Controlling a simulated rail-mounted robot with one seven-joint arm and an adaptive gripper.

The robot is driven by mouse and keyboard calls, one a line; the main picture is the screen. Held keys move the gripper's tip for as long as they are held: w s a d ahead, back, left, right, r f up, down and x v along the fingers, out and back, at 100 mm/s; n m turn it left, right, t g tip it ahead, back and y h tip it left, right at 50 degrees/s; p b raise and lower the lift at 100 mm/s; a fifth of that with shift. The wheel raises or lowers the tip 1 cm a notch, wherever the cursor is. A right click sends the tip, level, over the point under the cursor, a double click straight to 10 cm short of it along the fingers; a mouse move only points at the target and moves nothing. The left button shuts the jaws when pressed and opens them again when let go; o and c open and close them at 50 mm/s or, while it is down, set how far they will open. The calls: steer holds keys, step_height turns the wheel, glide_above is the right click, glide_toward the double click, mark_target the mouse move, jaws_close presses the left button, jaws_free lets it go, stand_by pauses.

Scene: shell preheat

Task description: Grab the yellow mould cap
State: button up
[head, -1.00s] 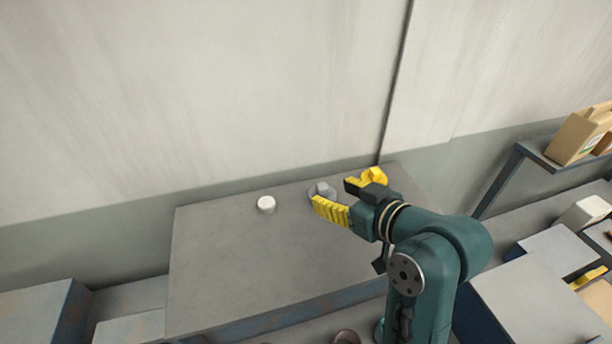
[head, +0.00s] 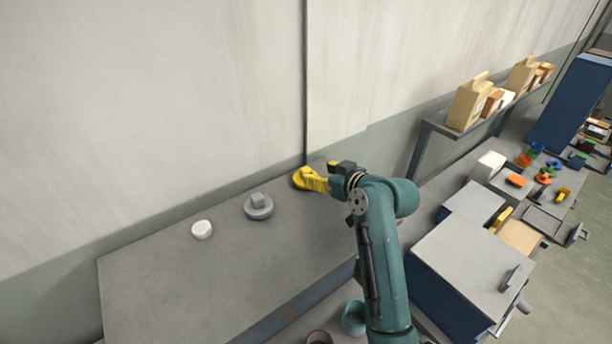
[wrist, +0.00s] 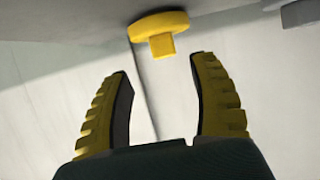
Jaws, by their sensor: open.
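The yellow mould cap (wrist: 160,25) is a round disc with a square knob. In the wrist view it is at the top centre, its knob just past the fingertips and lined up with the gap between them. In the head view the cap (head: 302,181) sits at the back right of the grey table, partly hidden by my gripper (head: 319,174). My gripper, with ribbed yellow fingers, is open and empty in the wrist view (wrist: 158,70). I see no contact with the knob there.
A grey cap (head: 259,209) with a square knob and a white round piece (head: 202,230) stand on the table (head: 190,290) to the left. The wall is close behind. A shelf with cartons (head: 470,100) and several boxes are at the right.

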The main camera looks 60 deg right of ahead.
mark_target(308, 171)
steer(key=x, duration=0.3)
steer(key=p+x, duration=0.1)
steer(key=shift+w+a, duration=0.2)
steer(key=shift+w, duration=0.1)
steer(key=shift+f, duration=0.1)
jaws_close()
